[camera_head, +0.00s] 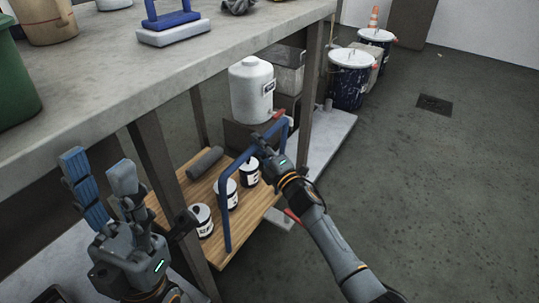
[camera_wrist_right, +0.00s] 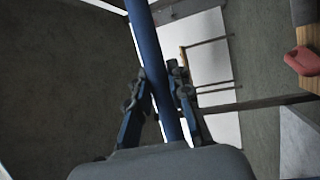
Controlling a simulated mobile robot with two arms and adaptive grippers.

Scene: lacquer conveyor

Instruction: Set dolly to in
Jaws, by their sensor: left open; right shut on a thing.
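The dolly has a wooden deck (camera_head: 240,221) and a blue tube handle (camera_head: 225,215). It stands partly under the grey bench, between the bench legs, with its front part sticking out. Several white-and-black cans (camera_head: 201,221) and a dark grey roll (camera_head: 205,163) rest on the deck. My right gripper (camera_head: 262,143) is shut on the top of the blue handle; the right wrist view shows the blue tube (camera_wrist_right: 160,70) between its fingers. My left gripper (camera_head: 99,185) is open and empty, raised in front of the bench, apart from the dolly.
The grey bench (camera_head: 120,75) fills the upper left, with a green bin (camera_head: 15,80) and a blue-handled tool (camera_head: 172,22) on it. A white jug (camera_head: 251,90) stands behind the dolly. Dark drums with white lids (camera_head: 351,58) stand at the back. The floor at right is clear.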

